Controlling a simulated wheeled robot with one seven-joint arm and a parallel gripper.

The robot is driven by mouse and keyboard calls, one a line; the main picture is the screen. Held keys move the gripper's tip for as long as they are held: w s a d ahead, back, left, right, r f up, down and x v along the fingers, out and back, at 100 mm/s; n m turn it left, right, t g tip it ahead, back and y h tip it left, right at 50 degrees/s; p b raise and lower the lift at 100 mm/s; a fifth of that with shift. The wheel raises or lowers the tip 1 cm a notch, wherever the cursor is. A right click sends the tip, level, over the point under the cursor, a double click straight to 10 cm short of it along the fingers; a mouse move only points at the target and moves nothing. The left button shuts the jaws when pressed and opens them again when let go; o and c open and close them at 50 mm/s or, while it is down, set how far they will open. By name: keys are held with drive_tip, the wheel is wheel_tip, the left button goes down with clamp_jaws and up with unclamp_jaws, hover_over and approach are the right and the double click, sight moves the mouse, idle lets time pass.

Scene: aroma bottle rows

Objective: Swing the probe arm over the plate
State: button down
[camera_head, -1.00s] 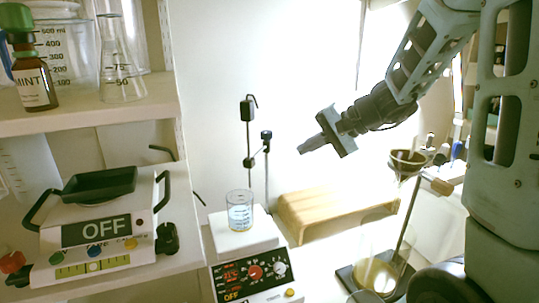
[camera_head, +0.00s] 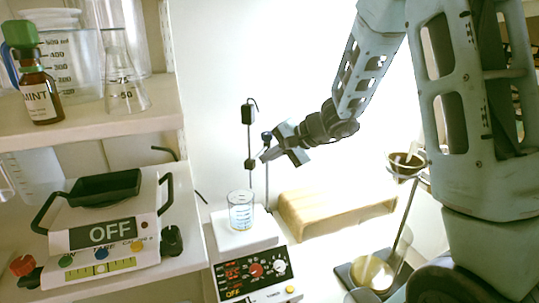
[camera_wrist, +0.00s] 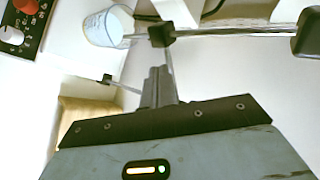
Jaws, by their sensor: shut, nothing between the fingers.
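The hotplate's white plate (camera_head: 262,236) carries a glass beaker (camera_head: 240,212) of bluish liquid. The probe arm assembly (camera_head: 250,164) stands behind it: thin upright rods, a black block at mid-height, a black box on top with a wire, and a dark blue knob. The wrist view shows the shut fingers (camera_wrist: 160,78) near the black block (camera_wrist: 162,35) and rod, with the beaker (camera_wrist: 103,27) beyond. I cannot tell whether they touch.
A wooden stand (camera_head: 335,213) lies right of the hotplate. A funnel (camera_head: 405,165) on a stand with a flask (camera_head: 372,272) is further right.

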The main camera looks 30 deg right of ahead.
drive_tip(key=a+m+h+b, duration=0.1)
drive_tip(key=b, duration=0.3)
drive_tip(key=w+a+m+t+h+b, duration=0.1)
drive_tip(key=m+b, duration=0.1)
drive_tip(key=b, duration=0.2)
drive_tip(key=shift+w+h+b, duration=0.2)
drive_tip(key=shift+h+b, duration=0.1)
